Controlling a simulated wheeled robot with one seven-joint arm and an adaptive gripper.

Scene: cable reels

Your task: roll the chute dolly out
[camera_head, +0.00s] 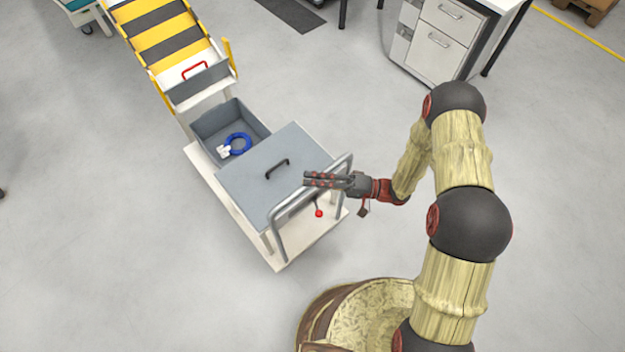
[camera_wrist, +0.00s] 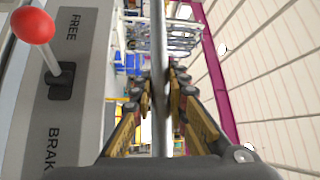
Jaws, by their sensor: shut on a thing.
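The dolly (camera_head: 295,255) is a white cart with a grey lidded top (camera_head: 255,165). It stands at the lower end of the striped chute (camera_head: 165,30). My gripper (camera_head: 315,180) is shut on the dolly's grey push handle (camera_head: 275,232). In the wrist view, the handle bar (camera_wrist: 159,45) runs between the fingers (camera_wrist: 160,95). The red-knobbed brake lever (camera_head: 319,213) is below the handle. In the wrist view, its red knob (camera_wrist: 33,25) leans toward the FREE mark, away from the BRAKE mark, which is partly cut off.
An open grey bin (camera_head: 205,122) on the dolly's chute side holds a blue coil (camera_head: 238,143) with a white tag. A white drawer cabinet (camera_head: 432,40) stands at the upper right. The floor left of and below the dolly is clear. A dark mat (camera_head: 292,12) lies behind.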

